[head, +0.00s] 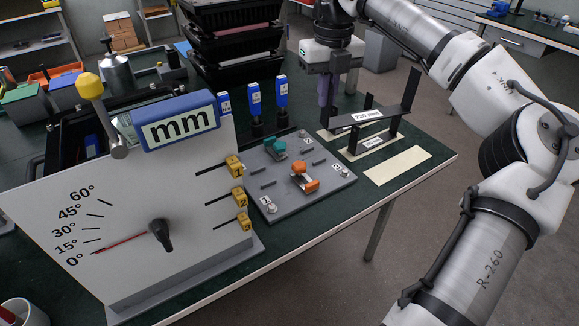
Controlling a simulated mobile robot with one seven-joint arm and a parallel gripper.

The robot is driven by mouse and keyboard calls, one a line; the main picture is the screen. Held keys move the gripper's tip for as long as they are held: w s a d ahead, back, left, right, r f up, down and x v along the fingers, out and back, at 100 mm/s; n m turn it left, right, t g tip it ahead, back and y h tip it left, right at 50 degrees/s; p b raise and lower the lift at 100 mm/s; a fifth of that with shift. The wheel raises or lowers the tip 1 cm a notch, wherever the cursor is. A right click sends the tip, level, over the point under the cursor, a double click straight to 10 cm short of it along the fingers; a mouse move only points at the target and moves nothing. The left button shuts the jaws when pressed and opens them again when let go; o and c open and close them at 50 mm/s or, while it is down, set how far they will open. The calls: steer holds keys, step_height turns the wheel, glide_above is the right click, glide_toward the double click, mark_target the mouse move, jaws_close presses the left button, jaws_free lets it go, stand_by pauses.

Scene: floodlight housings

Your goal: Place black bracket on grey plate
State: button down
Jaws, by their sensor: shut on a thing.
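My gripper (328,103) points down at the back right of the green table, its fingers shut at the left end of a black bracket. This bracket (410,92) has a long bar with a white "220 mm" label and an upright at its right end. A second, shorter black bracket (392,127) with a white label stands just in front. The grey plate (327,187) lies left of the brackets, carrying an orange clamp (304,178) and a teal clamp (275,146).
A bare pale strip (398,165) lies near the table's right edge. A white dial board (190,180) with an "mm" sign stands at the front left. Blue-tagged black tools (254,98) stand behind the plate. Stacked black trays (235,45) rise at the back.

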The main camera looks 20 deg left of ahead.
steer(key=s+a+n, duration=0.2)
steer(key=s+a, duration=0.1)
steer(key=a, duration=1.4)
steer(key=shift+d+f+p, duration=0.2)
steer(key=shift+f+p, duration=1.2)
steer(key=shift+f, duration=8.45)
steer(key=shift+f, duration=0.25)
steer(key=c, duration=1.6)
jaws_free()
steer(key=shift+r, duration=0.2)
step_height(320, 180, up, 12)
steer(key=b, duration=0.1)
steer(key=shift+b, duration=0.35)
